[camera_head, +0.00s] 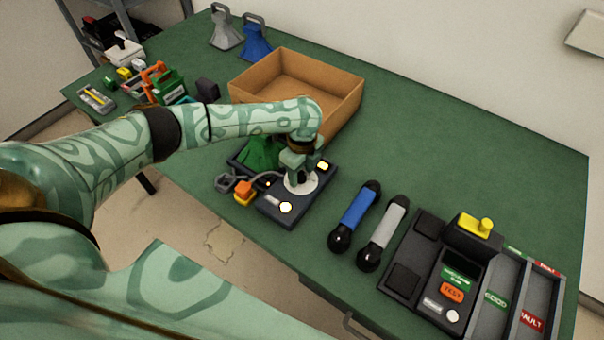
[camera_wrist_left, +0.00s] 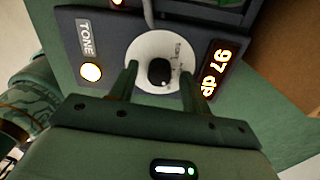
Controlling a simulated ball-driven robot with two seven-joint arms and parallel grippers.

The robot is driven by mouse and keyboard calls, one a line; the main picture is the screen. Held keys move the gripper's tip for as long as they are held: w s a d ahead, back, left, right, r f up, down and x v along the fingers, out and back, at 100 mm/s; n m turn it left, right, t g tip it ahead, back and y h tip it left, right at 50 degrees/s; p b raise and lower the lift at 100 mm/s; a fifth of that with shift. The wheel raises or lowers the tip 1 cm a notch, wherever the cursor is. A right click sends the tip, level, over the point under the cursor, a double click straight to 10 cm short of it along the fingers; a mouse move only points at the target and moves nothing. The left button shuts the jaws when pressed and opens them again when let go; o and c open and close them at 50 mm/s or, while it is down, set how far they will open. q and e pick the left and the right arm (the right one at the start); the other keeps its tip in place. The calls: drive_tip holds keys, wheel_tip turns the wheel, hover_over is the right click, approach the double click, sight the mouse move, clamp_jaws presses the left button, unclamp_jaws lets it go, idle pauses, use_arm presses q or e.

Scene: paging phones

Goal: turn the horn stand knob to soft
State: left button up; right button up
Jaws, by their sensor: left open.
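The horn stand (camera_head: 287,212) is a dark box near the table's front edge with a white dial plate (camera_head: 312,184), a lit round button and a lit display. In the left wrist view the black knob (camera_wrist_left: 159,70) sits at the middle of the white dial (camera_wrist_left: 142,48). A small white mark shows at the knob's lower edge; the dial lettering is too small to read surely. The display (camera_wrist_left: 217,70) reads about 97. My left gripper (camera_head: 299,178) is open above the dial, one finger on each side of the knob with gaps showing. My right gripper is out of view.
A green horn (camera_head: 262,153) is beside the stand. A cardboard box (camera_head: 345,103) stands behind. Blue (camera_head: 356,210) and grey (camera_head: 387,227) handsets lie to the right, then a test station (camera_head: 435,262) and good and fault trays. An orange and yellow block (camera_head: 244,191) is left of the stand.

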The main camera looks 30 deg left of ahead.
use_arm(q)
drive_tip(key=shift+f, duration=0.15)
drive_tip(key=c, duration=1)
